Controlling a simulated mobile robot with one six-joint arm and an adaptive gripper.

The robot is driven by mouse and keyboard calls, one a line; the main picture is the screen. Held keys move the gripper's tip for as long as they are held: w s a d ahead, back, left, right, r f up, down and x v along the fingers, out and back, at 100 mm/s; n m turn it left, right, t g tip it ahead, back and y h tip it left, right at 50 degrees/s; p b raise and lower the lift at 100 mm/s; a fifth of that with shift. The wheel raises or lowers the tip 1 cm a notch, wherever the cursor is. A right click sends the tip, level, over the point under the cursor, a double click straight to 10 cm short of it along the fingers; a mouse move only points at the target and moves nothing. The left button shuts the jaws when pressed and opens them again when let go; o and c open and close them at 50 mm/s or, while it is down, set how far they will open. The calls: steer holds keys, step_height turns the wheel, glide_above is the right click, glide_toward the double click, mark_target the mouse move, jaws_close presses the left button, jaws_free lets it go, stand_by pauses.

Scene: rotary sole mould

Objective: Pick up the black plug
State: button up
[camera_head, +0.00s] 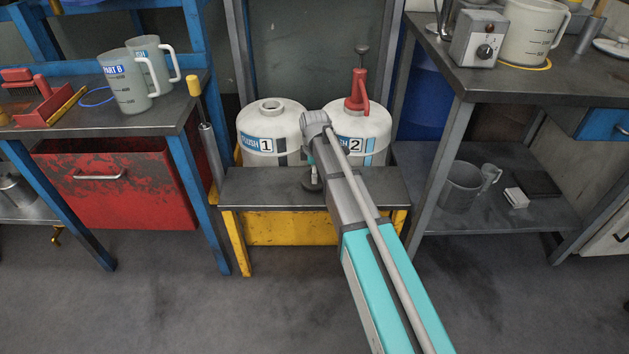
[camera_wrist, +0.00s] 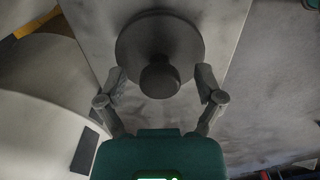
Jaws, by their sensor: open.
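The black plug is a dark disc with a round knob on top. In the wrist view the plug (camera_wrist: 160,38) lies on the grey stand top, its knob towards the camera. In the head view the plug (camera_head: 312,185) shows at the middle of the stand, partly hidden by my arm. My gripper (camera_wrist: 161,75) is open and empty. Its fingertips are on either side of the knob in the wrist view, with a gap each side. How far above the plug they are, I cannot tell. In the head view my gripper (camera_head: 311,163) is mostly hidden behind my wrist.
The floor in front is clear.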

jaws_close()
stand_by(0.4)
steer(key=shift+r, duration=0.15)
step_height(320, 180, up, 2)
steer(key=shift+p, duration=1.15)
steer(key=s+d+r+p, duration=0.3)
steer(key=s+r+p, duration=0.7)
steer(key=s, duration=0.3)
steer(key=shift+s+r+p, duration=0.35)
steer(key=shift+r, duration=0.1)
steer(key=shift+r+p, duration=2.7)
steer(key=shift+p, duration=0.1)
